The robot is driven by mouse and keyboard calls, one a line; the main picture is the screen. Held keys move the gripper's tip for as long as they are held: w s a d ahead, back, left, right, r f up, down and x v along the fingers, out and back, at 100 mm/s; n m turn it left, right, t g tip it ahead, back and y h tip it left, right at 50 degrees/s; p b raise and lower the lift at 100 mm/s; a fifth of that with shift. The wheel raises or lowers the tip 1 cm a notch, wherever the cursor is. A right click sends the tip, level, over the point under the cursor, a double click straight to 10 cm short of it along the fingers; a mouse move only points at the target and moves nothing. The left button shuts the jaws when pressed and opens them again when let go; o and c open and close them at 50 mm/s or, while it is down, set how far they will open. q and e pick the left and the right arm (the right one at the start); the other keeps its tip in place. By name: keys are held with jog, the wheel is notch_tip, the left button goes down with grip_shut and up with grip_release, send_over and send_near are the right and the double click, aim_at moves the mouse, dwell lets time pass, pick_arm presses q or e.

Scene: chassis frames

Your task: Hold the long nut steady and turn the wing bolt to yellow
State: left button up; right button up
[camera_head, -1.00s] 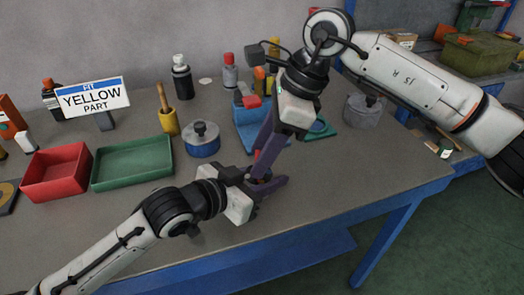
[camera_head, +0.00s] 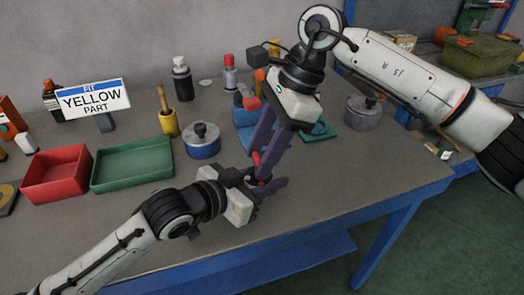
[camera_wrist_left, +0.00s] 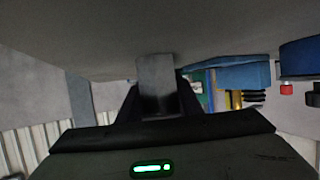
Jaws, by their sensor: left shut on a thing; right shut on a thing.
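My left gripper (camera_head: 266,187) reaches in from the left over the front of the bench and is shut. In the left wrist view a grey block (camera_wrist_left: 156,88), apparently the long nut, stands between its dark fingers. In the head view the nut is mostly hidden by the fingers. My right gripper (camera_head: 262,160) points down from above, just over the left one, and is shut on a small red piece (camera_head: 256,158), apparently the wing bolt. Its fingers cover most of it, and I cannot tell its thread or exact angle. A sign (camera_head: 92,98) reads "FIT YELLOW PART".
A red tray (camera_head: 56,192) and a green tray (camera_head: 132,182) stand at left. A blue pot (camera_head: 202,148), a yellow cup (camera_head: 169,124) and a blue object (camera_head: 246,138) stand behind my grippers. A grey pot (camera_head: 363,118) stands at right. The bench front is clear.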

jog(key=o, duration=0.8)
jog(key=shift+f, duration=0.3)
jog(key=shift+r, duration=0.1)
jog(key=v, duration=1.2)
pick_arm(q)
jog(key=o, duration=1.4)
jog(key=shift+c, duration=0.2)
